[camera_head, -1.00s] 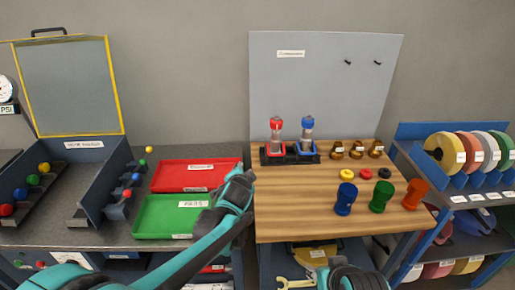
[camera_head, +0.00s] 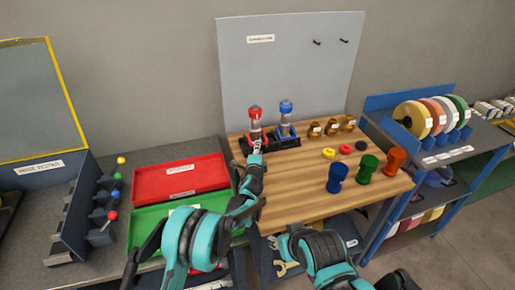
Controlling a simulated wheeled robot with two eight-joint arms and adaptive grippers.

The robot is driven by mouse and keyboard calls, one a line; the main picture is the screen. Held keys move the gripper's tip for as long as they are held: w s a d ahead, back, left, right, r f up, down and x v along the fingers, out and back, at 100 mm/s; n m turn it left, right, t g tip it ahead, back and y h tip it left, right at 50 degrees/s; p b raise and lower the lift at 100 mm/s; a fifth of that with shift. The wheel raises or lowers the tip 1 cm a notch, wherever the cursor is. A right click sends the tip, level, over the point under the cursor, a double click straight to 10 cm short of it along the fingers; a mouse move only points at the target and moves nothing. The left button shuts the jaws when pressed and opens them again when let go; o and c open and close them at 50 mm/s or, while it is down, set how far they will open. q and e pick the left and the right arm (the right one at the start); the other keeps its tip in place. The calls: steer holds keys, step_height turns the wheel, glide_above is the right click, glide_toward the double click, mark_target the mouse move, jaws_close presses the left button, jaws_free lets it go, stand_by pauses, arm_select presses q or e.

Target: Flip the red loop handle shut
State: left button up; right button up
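The red-topped pump (camera_head: 255,124) stands upright in a black holder at the back left of the wooden table, beside the blue-topped pump (camera_head: 286,122). The red loop handle at the red pump's base is mostly hidden behind my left gripper. My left gripper (camera_head: 256,151) is right in front of the red pump's base, at or very close to the loop. Its fingers are too small to tell whether they are open or touching. Links of my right arm show at the bottom; its gripper is not in view.
Several brass fittings (camera_head: 331,127) stand right of the pumps. Yellow, black and red rings and blue (camera_head: 337,178), green and orange cups sit on the table. A grey panel (camera_head: 288,70) rises behind. Red (camera_head: 180,178) and green trays lie to the left.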

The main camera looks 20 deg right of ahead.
arm_select(q)
steer(key=shift+x, duration=1.5)
jaws_close()
